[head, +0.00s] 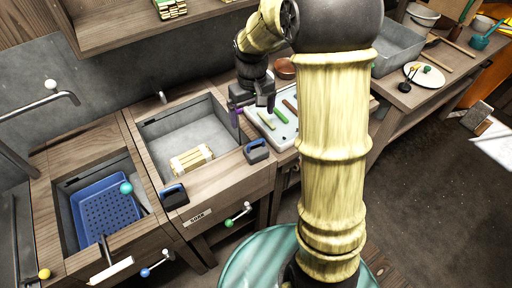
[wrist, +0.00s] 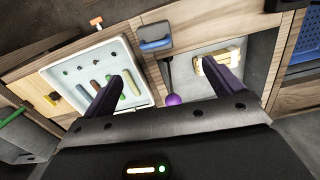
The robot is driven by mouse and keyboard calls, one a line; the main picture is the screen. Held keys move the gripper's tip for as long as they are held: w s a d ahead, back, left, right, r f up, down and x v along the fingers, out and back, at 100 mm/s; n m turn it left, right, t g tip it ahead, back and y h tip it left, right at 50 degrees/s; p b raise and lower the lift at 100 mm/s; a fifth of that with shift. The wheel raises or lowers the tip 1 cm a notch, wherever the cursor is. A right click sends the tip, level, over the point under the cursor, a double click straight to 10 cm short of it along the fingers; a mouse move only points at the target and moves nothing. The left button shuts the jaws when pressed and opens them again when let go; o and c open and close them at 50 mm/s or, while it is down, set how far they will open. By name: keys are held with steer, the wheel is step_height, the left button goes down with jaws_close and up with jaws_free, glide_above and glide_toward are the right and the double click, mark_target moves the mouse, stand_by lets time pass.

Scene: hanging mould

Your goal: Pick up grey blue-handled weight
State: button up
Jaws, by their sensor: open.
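Two grey weights with blue handles show in the head view. One weight (head: 257,152) stands on the wooden rim at the right of the middle basin, and the other weight (head: 173,197) sits at that basin's front left corner. One blue-handled weight (wrist: 155,38) shows in the wrist view, at the top, beyond my fingers. My gripper (head: 252,106) is open and empty, above the counter behind the right-hand weight.
The middle basin (head: 222,118) holds a pale slatted block (head: 192,160). A white tray (head: 262,118) with coloured sticks lies to its right. A purple-knobbed lever (wrist: 172,99) stands near my fingers. A blue perforated basket (head: 108,210) sits in the left basin.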

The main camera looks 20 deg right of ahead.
steer(key=shift+s+f, duration=0.1)
glide_toward(256, 148)
steer(key=f, duration=0.5)
steer(key=shift+s+a+f, duration=0.1)
steer(key=shift+s+a, duration=0.1)
steer(key=shift+a, duration=0.2)
steer(key=shift+d+f+p, duration=0.2)
steer(key=shift+f+p, duration=0.05)
steer(key=shift+f, duration=1.05)
steer(key=shift+d+f+p, duration=0.2)
steer(key=shift+f, duration=1.1)
steer(key=shift+w, duration=0.1)
steer(key=c, duration=1.4)
